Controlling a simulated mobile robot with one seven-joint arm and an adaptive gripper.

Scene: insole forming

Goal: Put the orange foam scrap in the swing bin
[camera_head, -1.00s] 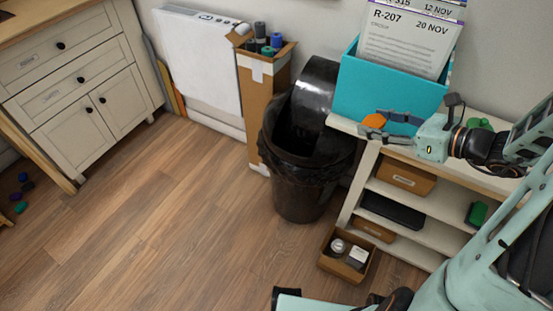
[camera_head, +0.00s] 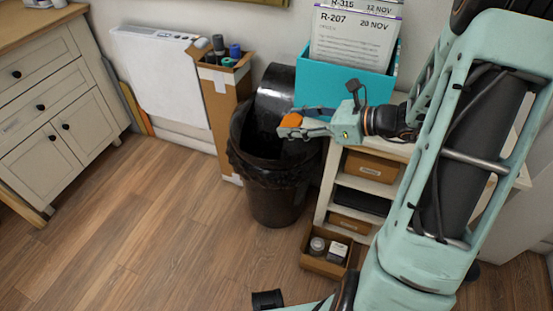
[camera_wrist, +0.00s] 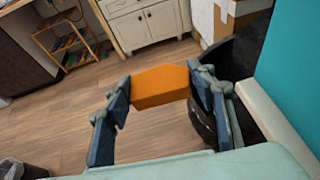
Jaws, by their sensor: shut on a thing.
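The orange foam scrap (camera_head: 291,121) is held in my gripper (camera_head: 292,124), near the right rim of the black swing bin (camera_head: 274,199). In the wrist view the orange foam scrap (camera_wrist: 160,86) sits between the two blue-grey fingers of my gripper (camera_wrist: 158,88). The bin has a dark bag liner, and its rounded lid stands tilted up at the back, so the top looks open. The bin also shows in the wrist view (camera_wrist: 250,55), partly behind the right finger. Its inside is too dark to make out.
A white shelf (camera_head: 325,195) stands right of the bin, with a teal box of cards (camera_head: 345,82) on top. A cardboard box of rolls (camera_head: 222,110) is left of the bin. A small open box (camera_head: 310,262) lies on the floor in front. The floor at left is clear.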

